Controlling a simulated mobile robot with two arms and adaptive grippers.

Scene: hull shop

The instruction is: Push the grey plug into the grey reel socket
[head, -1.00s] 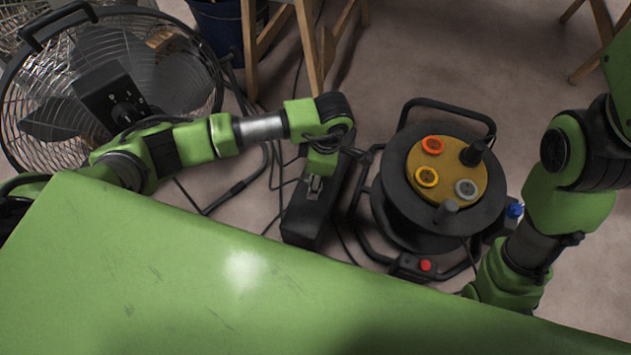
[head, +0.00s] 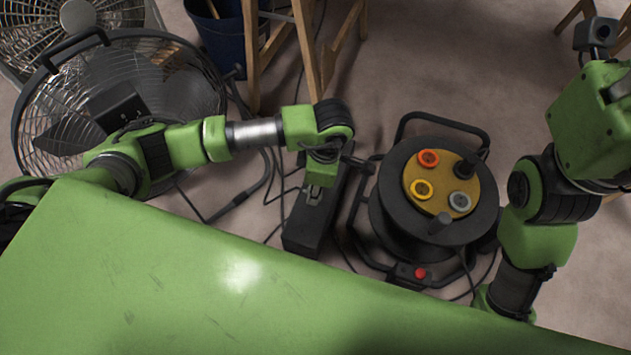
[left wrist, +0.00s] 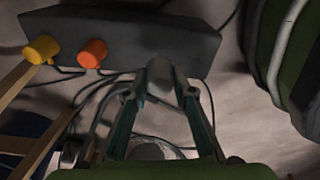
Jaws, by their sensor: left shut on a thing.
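The cable reel (head: 383,225) stands on the floor right of centre in the head view. Its tan face carries an orange socket, a yellow socket and the grey socket (head: 461,201) at its right. My left gripper (head: 314,196) is over a long black box (head: 303,235) left of the reel. In the left wrist view my left gripper (left wrist: 172,85) is shut on the grey plug (left wrist: 160,78), at the box's near edge. The fingers partly hide the plug, and I cannot tell whether it is clear of the box. My right gripper is out of view.
A yellow plug (left wrist: 42,49) and an orange plug (left wrist: 93,53) sit at the box's edge. A black piece (head: 467,166) and a crank knob (head: 440,223) stand up from the reel. A green surface (head: 150,290) fills the foreground. Cables and a fan (head: 120,100) lie left.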

